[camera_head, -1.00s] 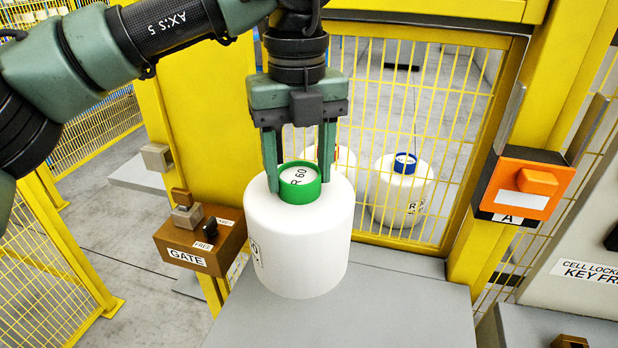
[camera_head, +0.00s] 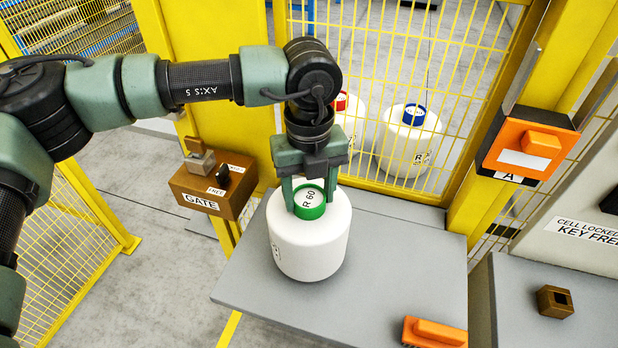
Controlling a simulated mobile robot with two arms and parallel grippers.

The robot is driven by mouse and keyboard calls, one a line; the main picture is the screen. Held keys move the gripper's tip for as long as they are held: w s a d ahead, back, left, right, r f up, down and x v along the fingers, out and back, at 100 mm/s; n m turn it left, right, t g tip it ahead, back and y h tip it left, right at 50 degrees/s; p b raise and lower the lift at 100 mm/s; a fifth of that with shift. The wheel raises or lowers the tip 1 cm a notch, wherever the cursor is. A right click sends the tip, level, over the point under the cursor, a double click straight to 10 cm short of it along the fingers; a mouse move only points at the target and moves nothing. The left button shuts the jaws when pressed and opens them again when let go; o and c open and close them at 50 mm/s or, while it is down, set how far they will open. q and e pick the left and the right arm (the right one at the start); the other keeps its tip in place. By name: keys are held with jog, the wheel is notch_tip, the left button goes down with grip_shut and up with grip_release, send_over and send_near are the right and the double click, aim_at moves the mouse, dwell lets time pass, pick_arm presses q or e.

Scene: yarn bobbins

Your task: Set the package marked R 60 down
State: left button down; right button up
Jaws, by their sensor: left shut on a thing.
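The package marked R 60 is a white bobbin (camera_head: 309,245) with a green core ring (camera_head: 310,212) on top, upright at the left part of the grey table (camera_head: 390,260). My left gripper (camera_head: 309,198) comes down from above and is shut on the green core. The bobbin's base seems to be at the table top; whether it touches cannot be told for sure. My right gripper does not show.
Behind the yellow mesh gate stand a blue-core bobbin (camera_head: 408,150) and a red-core bobbin (camera_head: 350,120). A brown GATE box (camera_head: 212,186) is left of the table. An orange-handled thing (camera_head: 434,332) lies at the table's front edge. An orange box (camera_head: 527,148) marked A hangs on the right post.

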pick_arm(q)
jog(key=shift+f+p, duration=0.4)
jog(key=shift+f, duration=0.9)
jog(key=shift+f, duration=0.15)
jog(key=c, duration=0.5)
grip_release()
jog(key=shift+s, duration=0.1)
